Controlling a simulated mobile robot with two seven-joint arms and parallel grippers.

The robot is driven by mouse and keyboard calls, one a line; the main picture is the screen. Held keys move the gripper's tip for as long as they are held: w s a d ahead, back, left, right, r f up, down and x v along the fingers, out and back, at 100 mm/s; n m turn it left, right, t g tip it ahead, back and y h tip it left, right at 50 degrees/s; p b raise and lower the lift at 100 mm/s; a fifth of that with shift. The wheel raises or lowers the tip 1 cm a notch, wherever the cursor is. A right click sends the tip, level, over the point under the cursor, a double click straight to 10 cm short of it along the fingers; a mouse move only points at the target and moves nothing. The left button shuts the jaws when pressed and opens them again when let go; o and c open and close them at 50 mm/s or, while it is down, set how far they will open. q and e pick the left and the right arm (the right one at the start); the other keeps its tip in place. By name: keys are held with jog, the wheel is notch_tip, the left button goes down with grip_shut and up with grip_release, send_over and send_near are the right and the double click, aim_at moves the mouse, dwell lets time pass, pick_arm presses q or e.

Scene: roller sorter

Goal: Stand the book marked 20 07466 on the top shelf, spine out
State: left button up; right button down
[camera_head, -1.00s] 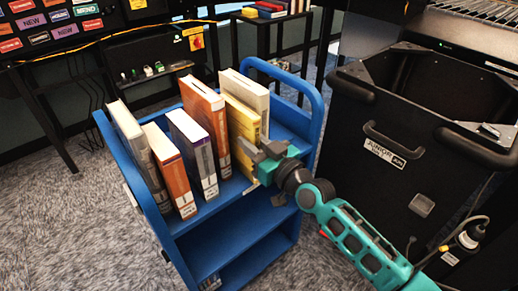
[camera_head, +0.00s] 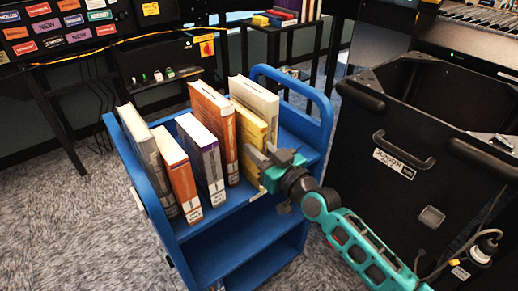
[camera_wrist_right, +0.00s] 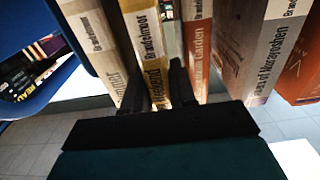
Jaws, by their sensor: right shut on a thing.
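A blue book cart holds several upright books on its top shelf (camera_head: 235,203). My right gripper (camera_head: 262,160) is at the shelf's right front, shut on the yellow book (camera_head: 250,128). In the right wrist view the yellow book (camera_wrist_right: 146,45) stands between the two dark fingers (camera_wrist_right: 156,88), its spine reading "Brandelmoor" and "Weekend". The book stands upright among the others; I cannot tell whether its base touches the shelf. A cream book (camera_head: 262,100) is just behind it and a tall orange book (camera_head: 212,115) is to its left. The number 20 07466 is not readable on any spine. My left gripper is out of view.
A purple-white book (camera_head: 205,160), a shorter orange book (camera_head: 176,170) and a grey book (camera_head: 148,150) stand further left. The lower shelf (camera_head: 245,250) looks empty where visible. A large black bin (camera_head: 400,190) stands to the right. A black side table (camera_head: 285,32) is behind.

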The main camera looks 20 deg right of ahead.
jog(key=shift+f, duration=0.15)
jog(key=c, duration=0.9)
grip_release()
jog(key=shift+o, duration=0.3)
jog(key=shift+f, duration=0.15)
jog(key=shift+s, duration=0.1)
jog(key=v, duration=1.2)
jog(key=shift+s+d, duration=0.15)
jog(key=shift+s, duration=0.2)
